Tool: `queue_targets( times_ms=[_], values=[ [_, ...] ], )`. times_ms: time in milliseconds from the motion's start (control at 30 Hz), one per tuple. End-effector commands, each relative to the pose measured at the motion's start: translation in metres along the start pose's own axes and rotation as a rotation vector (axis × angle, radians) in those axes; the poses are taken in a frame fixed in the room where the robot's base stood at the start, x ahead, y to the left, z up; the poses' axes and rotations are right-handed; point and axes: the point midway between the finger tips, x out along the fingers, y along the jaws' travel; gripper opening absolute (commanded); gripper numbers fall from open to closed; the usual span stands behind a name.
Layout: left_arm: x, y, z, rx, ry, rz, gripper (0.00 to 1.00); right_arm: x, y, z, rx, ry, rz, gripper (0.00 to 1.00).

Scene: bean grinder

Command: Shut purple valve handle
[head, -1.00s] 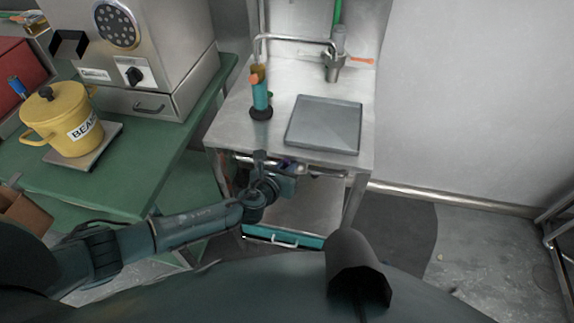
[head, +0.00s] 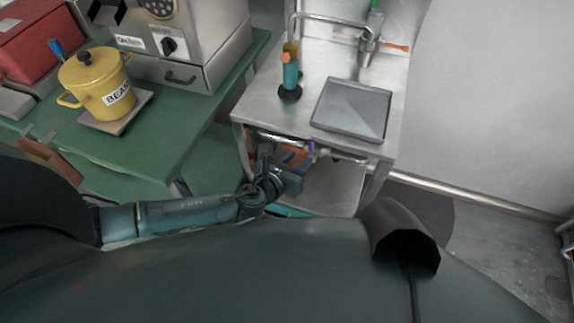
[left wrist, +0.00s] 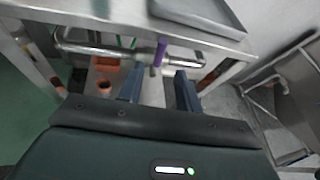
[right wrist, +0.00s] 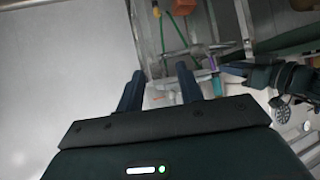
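The purple valve handle (head: 310,148) is small and sits on the pipework under the front edge of the steel sink table (head: 262,105). In the left wrist view the handle (left wrist: 160,52) stands upright on the horizontal metal pipe (left wrist: 100,50), just beyond my fingertips. My left gripper (left wrist: 158,80) is open and empty, with a finger on each side below the handle, apart from it. It also shows in the head view (head: 292,165), reaching under the table edge. My right gripper (right wrist: 160,82) is open and empty; the handle (right wrist: 213,62) shows beyond it to the right.
A green table (head: 150,150) at the left bears a yellow bean pot (head: 97,85) and a steel machine (head: 200,45). A grey tray (head: 352,108) and a teal and orange tool (head: 290,75) are on the sink table. Table legs flank the space below.

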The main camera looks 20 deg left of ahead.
Motion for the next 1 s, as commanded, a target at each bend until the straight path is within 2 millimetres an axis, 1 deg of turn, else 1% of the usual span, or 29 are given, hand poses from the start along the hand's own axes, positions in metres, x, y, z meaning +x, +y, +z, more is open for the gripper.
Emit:
queue_targets(
  times_ms=[33,100,200,367,667,733,800,867,900,967,1000],
  values=[
    [-0.012,0.001,-0.001,0.000,0.002,0.000,0.35,-0.001,0.001,-0.001,0.001,-0.002,0.002,0.36],
    [-0.025,0.000,0.000,0.000,0.002,-0.001,0.35,0.000,0.001,0.000,0.002,-0.005,0.004,0.36],
    [-0.039,0.001,-0.001,0.001,0.001,0.001,0.35,0.001,0.002,0.002,0.002,-0.009,0.006,0.36],
    [-0.050,0.000,0.000,0.001,-0.001,0.000,0.35,0.001,0.003,0.002,0.002,-0.011,0.008,0.36],
    [-0.052,0.000,0.000,0.001,-0.002,0.001,0.34,0.001,0.003,0.001,0.002,-0.008,0.010,0.36],
    [-0.051,0.000,-0.002,-0.011,-0.002,0.000,0.28,0.001,0.003,-0.001,0.005,0.000,0.011,0.36],
    [-0.049,0.002,-0.007,-0.054,-0.005,-0.003,0.22,0.006,0.003,0.003,-0.002,0.012,0.010,0.36],
    [-0.046,0.010,-0.012,-0.057,-0.024,-0.003,0.18,0.013,0.003,0.009,-0.012,0.034,0.008,0.36],
    [-0.042,0.018,-0.015,-0.032,-0.045,-0.004,0.14,0.019,0.003,0.013,-0.021,0.055,0.007,0.36],
    [-0.036,0.034,-0.018,0.045,-0.092,-0.006,0.09,0.028,0.003,0.020,-0.037,0.094,0.004,0.36],
    [-0.033,0.045,-0.019,0.111,-0.126,-0.006,0.06,0.035,0.002,0.024,-0.049,0.124,0.001,0.36]
  ],
)
